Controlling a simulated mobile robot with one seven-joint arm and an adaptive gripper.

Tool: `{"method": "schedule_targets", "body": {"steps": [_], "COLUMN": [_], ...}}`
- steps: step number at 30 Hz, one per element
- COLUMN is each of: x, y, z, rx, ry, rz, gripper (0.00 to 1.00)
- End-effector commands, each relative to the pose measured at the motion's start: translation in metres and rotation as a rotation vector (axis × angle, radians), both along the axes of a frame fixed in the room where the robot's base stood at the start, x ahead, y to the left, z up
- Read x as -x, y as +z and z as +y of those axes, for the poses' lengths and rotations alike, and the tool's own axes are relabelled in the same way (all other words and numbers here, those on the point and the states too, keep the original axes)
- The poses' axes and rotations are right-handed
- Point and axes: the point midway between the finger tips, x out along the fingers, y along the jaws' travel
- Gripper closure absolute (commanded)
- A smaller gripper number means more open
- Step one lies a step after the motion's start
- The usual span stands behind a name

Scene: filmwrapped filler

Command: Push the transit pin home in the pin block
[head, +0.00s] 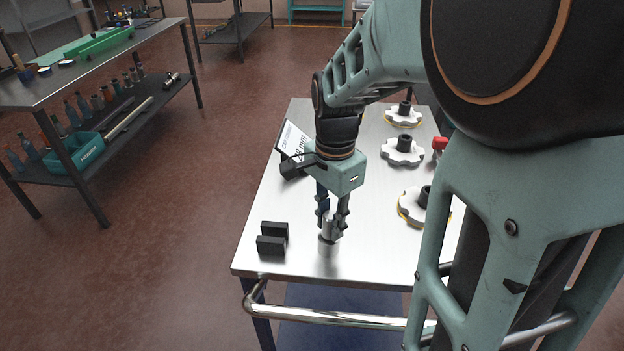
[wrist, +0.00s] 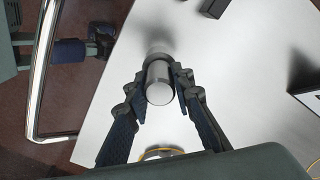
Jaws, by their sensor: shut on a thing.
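My gripper (head: 332,222) points down over the near part of the steel table. It is shut on a silver metal cylinder (head: 328,237). In the wrist view the cylinder (wrist: 159,86) sits between the two dark fingers (wrist: 160,92), its pale round end towards the camera. I cannot tell whether its low end touches the table, or whether it is the transit pin. A black block (head: 272,238) with a gap between two upright parts stands to the left of the gripper, apart from it. It may be the pin block; part of it shows in the wrist view (wrist: 214,7).
White lobed handwheels with black hubs (head: 403,152) stand along the table's right side, near a red item (head: 439,144). A tilted sign (head: 293,141) stands behind my gripper. A metal rail (head: 335,319) runs along the near edge. A shelved bench (head: 105,65) stands at left.

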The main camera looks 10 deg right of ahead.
Motion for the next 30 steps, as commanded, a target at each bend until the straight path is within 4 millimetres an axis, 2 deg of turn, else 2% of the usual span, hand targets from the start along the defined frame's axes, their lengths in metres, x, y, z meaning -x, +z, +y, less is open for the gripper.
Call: {"method": "schedule_targets", "body": {"steps": [9, 10, 15, 21, 26, 30], "x": [0.0001, 0.0000, 0.0001, 0.0002, 0.0002, 0.0001], "y": [-0.0090, -0.0078, -0.0076, -0.0078, -0.0077, -0.0077], "z": [0.0000, 0.0000, 0.0000, 0.0000, 0.0000, 0.0000], "rx": [0.000, 0.000, 0.000, 0.000, 0.000, 0.000], "ry": [0.000, 0.000, 0.000, 0.000, 0.000, 0.000], "rz": [0.000, 0.000, 0.000, 0.001, 0.001, 0.000], "gripper": [1.00, 0.75, 0.58, 0.57, 0.40, 0.40]}}
